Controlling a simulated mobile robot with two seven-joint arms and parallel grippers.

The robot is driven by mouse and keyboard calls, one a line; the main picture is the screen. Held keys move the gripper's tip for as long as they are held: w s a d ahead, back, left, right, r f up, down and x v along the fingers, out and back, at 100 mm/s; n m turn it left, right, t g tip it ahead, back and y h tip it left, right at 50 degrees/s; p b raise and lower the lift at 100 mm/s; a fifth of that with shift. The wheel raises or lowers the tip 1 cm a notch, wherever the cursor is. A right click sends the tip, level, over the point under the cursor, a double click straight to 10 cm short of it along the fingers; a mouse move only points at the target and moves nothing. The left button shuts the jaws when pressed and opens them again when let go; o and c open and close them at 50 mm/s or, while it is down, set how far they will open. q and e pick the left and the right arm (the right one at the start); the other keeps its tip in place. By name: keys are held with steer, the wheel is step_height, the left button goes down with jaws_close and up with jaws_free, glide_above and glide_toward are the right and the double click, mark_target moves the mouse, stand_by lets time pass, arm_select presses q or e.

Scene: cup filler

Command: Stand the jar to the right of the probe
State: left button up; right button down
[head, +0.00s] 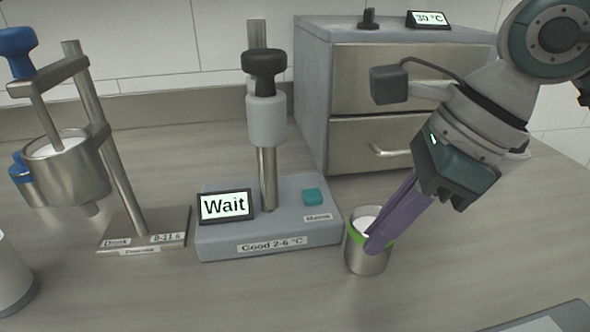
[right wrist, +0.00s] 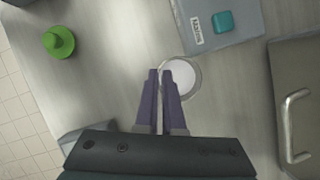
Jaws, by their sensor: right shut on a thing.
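The jar (head: 366,258) is a small metal cup with a green band and white contents. It stands upright on the counter just right of the probe's base, and it also shows from above in the right wrist view (right wrist: 184,77). The probe (head: 266,120) is a post with a grey collar and black knob on a grey base (head: 290,220). Its display (head: 225,206) reads "Wait". My right gripper (head: 374,243) has purple fingers shut on the jar's near rim wall, with one finger partly hiding the rim. My left gripper is out of view.
A dispenser stand (head: 125,170) with a metal hopper is at the left. A drawer cabinet (head: 400,100) stands behind the jar, with a 39 °C display (head: 428,19) on top. A green knobbed object (right wrist: 59,42) shows in the wrist view. A grey tray edge (head: 550,322) is at front right.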

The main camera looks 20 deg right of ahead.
steer(key=c, duration=1)
jaws_free()
steer(key=shift+f, duration=0.1)
steer(key=shift+r, duration=0.3)
steer(key=p+v, duration=0.1)
steer(key=v, duration=1)
steer(key=shift+s+d+r, duration=0.15)
steer(key=shift+r, duration=0.2)
